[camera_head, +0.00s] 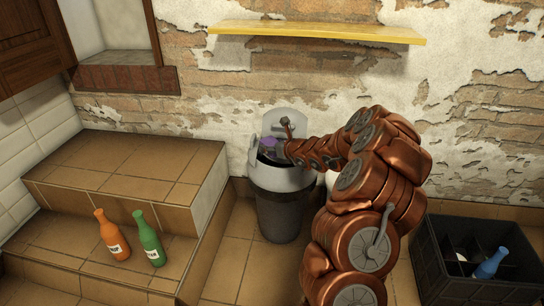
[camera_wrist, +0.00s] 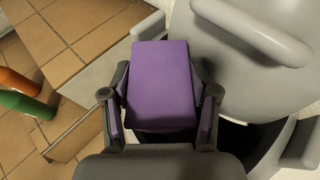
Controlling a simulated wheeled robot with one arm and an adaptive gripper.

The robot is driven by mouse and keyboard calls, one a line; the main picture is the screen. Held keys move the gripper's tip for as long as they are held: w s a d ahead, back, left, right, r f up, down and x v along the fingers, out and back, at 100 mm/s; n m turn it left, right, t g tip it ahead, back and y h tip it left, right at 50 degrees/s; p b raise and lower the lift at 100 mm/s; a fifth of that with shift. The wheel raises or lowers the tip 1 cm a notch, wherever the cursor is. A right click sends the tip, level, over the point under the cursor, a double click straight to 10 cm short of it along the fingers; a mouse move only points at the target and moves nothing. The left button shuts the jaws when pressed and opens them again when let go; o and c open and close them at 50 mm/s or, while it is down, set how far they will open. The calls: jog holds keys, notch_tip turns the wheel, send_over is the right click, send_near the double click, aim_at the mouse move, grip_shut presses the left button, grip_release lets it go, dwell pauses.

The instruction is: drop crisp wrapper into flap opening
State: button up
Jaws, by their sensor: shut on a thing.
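The crisp wrapper (camera_wrist: 160,85) is a purple block-like packet. In the wrist view it sits between the two fingers of my gripper (camera_wrist: 160,115), which is shut on it. In the head view the wrapper (camera_head: 269,142) shows as a small purple patch at the bin's top. The bin (camera_head: 280,211) has a dark body and a grey top with a raised grey lid (camera_head: 285,121) behind it. My gripper (camera_head: 272,150) is at the bin's opening, partly hidden by the rim and my arm. The dark opening (camera_wrist: 236,132) shows beside and below the wrapper in the wrist view.
An orange bottle (camera_head: 112,235) and a green bottle (camera_head: 149,238) stand on the tiled step at left. A black crate (camera_head: 445,262) with a blue bottle (camera_head: 491,263) stands at right. A yellow shelf (camera_head: 315,32) is on the wall above. Floor left of the bin is clear.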

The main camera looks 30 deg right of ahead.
notch_tip(320, 180, down, 3)
jog(key=shift+f+b, duration=0.1)
jog(key=shift+b, duration=0.7)
jog(key=shift+w+d+f+b, duration=0.15)
jog(key=shift+f+b, duration=0.15)
jog(key=shift+f, duration=0.05)
jog(key=shift+f, duration=0.1)
jog(key=o, duration=0.5)
jog(key=p+v, duration=0.2)
jog(key=v, duration=1)
